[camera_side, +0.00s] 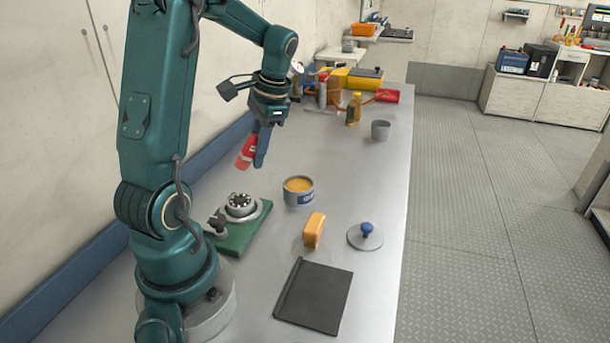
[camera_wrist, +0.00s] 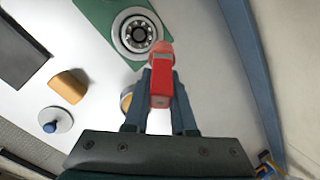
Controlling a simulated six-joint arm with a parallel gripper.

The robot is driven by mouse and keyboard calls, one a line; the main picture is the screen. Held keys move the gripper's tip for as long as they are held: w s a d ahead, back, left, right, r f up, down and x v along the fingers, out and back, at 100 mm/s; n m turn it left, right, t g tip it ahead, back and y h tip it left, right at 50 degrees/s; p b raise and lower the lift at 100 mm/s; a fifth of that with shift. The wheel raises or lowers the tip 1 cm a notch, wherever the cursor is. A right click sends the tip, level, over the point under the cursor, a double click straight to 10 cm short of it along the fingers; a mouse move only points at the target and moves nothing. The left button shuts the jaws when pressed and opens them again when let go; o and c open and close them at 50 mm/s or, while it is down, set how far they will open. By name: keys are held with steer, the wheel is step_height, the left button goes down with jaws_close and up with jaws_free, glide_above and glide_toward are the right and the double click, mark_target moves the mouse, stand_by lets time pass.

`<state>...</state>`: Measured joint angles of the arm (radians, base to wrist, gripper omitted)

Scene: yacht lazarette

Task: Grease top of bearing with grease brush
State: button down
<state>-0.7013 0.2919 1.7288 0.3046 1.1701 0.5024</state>
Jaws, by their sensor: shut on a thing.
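The bearing (camera_side: 240,204) is a grey ring with dark gaps around its middle, on a green base (camera_side: 248,233). It also shows at the top of the wrist view (camera_wrist: 138,36). My gripper (camera_side: 262,152) is shut on a red tool, likely the grease brush (camera_side: 246,153), and holds it above the bench, apart from the bearing. In the wrist view the brush (camera_wrist: 160,88) sits between the fingers, its paler far end overlapping the bearing's lower edge in the picture. I cannot make out bristles. An open tin of orange grease (camera_side: 298,191) stands right of the bearing; the fingers partly hide it in the wrist view.
An orange block (camera_side: 314,230), a grey lid with a blue knob (camera_side: 365,236) and a dark flat plate (camera_side: 313,297) lie in front. A grey cup (camera_side: 381,130) and yellow bottle (camera_side: 354,108) stand farther back. A blue ledge runs along the wall side.

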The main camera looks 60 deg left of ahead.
mark_target(244, 205)
step_height(244, 205, down, 5)
steer(key=shift+s+d+f, duration=0.1)
steer(key=shift+s+f, duration=0.05)
steer(key=shift+f, duration=0.15)
steer(key=shift+s+d, duration=2.1)
steer(key=shift+w+a, duration=1.95)
steer(key=shift+w, duration=0.05)
steer(key=shift+w+a, duration=0.25)
steer(key=shift+w+d+f, duration=0.15)
steer(key=shift+w, duration=0.05)
steer(key=shift+s+d+r, duration=0.2)
steer(key=shift+s+d, duration=0.65)
steer(key=shift+s, duration=0.1)
steer(key=shift+s+d, duration=1.3)
steer(key=shift+w+a, duration=1.85)
steer(key=shift+w+a+f, duration=0.25)
steer(key=shift+w+a, duration=0.15)
steer(key=shift+a, duration=0.05)
steer(key=shift+d+r, duration=0.1)
steer(key=shift+r, duration=4.15)
